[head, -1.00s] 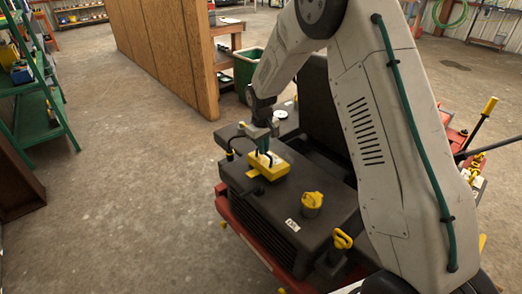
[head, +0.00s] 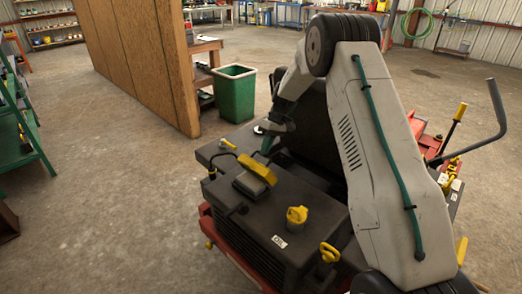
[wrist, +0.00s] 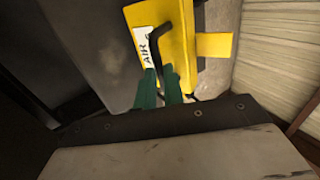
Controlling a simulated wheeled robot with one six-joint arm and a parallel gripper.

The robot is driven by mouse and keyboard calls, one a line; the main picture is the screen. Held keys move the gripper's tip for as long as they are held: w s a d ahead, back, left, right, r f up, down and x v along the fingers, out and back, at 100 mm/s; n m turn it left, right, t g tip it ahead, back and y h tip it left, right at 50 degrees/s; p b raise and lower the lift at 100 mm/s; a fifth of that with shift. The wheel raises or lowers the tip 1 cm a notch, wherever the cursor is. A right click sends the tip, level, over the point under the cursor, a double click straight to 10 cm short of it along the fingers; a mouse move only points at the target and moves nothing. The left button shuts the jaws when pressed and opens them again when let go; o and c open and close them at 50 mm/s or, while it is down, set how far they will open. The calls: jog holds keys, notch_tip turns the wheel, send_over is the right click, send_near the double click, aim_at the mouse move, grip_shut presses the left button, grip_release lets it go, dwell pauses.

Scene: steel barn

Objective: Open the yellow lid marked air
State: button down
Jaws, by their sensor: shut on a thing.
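The yellow lid (head: 256,168) stands raised and tilted over a dark box (head: 250,186) on the black machine hood. In the wrist view the lid (wrist: 175,18) shows a white label (wrist: 144,46) reading AIR and a black bent handle (wrist: 167,48). A yellow tab (wrist: 214,45) sticks out from its side. My gripper (wrist: 160,90) has its green fingers closed at the lower end of that handle. In the head view my gripper (head: 267,146) is just behind the lid. The exact grip contact is partly hidden.
A yellow oil cap (head: 297,214) and a yellow-handled dipstick (head: 330,252) stand on the hood's front right. A black seat (head: 307,125) rises behind. A green bin (head: 234,92) and a wooden partition (head: 140,55) are farther back.

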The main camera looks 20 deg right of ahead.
jog(key=shift+w+d+f, duration=0.1)
jog(key=shift+d+f, duration=0.35)
jog(key=shift+d, duration=0.05)
jog(key=shift+f, duration=0.1)
jog(key=c, duration=1.6)
grip_release()
jog(key=shift+o, duration=0.5)
jog(key=shift+d, duration=0.1)
jog(key=shift+r, duration=0.2)
jog(key=s+a+r, duration=0.1)
jog(key=s+r, duration=0.1)
jog(key=s, duration=0.6)
jog(key=s+a+r, duration=0.1)
jog(key=s+r, duration=0.1)
jog(key=s, duration=0.5)
jog(key=shift+s+r, duration=0.35)
jog(key=shift+s, duration=0.05)
